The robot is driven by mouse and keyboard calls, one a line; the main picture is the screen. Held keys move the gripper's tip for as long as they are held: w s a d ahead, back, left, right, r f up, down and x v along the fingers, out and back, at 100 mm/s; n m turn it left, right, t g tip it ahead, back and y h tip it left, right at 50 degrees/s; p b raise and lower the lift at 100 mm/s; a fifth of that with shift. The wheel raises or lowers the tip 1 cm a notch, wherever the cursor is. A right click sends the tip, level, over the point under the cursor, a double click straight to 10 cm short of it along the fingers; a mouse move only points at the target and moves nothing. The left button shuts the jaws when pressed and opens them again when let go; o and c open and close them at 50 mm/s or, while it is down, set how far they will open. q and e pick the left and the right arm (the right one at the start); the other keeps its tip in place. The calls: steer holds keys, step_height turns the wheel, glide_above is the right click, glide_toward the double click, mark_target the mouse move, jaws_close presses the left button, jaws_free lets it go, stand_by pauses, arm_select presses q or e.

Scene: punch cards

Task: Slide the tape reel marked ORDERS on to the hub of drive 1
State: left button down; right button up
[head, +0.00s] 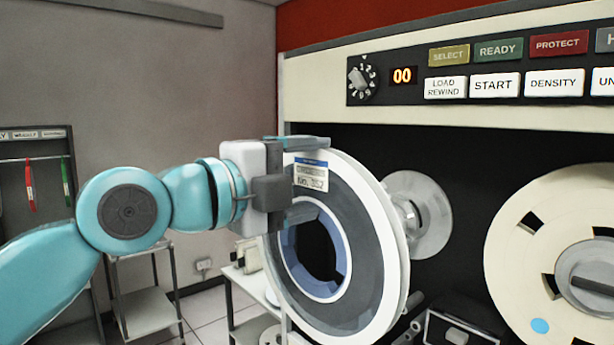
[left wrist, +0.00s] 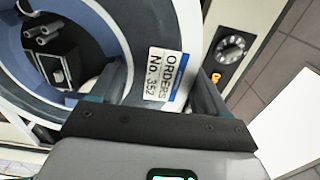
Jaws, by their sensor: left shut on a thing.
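The tape reel marked ORDERS (head: 359,248) hangs upright in my left gripper (head: 308,176), in front of the drive's dark face. It has a grey face, a white rim and a blue-edged open centre. Its label (left wrist: 162,75) reads ORDERS No. 352 in the left wrist view. My left gripper is shut on the reel near its upper left edge; it also shows in the left wrist view (left wrist: 158,88). The drive hub (head: 425,215), a pale round part, sticks out behind and to the right of the reel, partly hidden by it. The reel's centre stands left of and below the hub. My right gripper is not in view.
The drive panel (head: 480,70) carries a dial, a display showing 00 and several buttons. A second cream reel (head: 540,265) sits on the drive at the right. A small trolley (head: 147,310) and a rack (head: 30,165) stand at the left.

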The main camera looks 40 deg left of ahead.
arm_select(q)
steer(key=w, duration=0.2)
steer(key=w+d, duration=0.1)
steer(key=w, duration=0.1)
steer(key=shift+w+p, duration=0.3)
steer(key=shift+w, duration=0.1)
steer(key=w, duration=0.6)
steer(key=shift+w+d+p, duration=0.15)
steer(key=shift+w+p, duration=0.25)
stand_by(1.1)
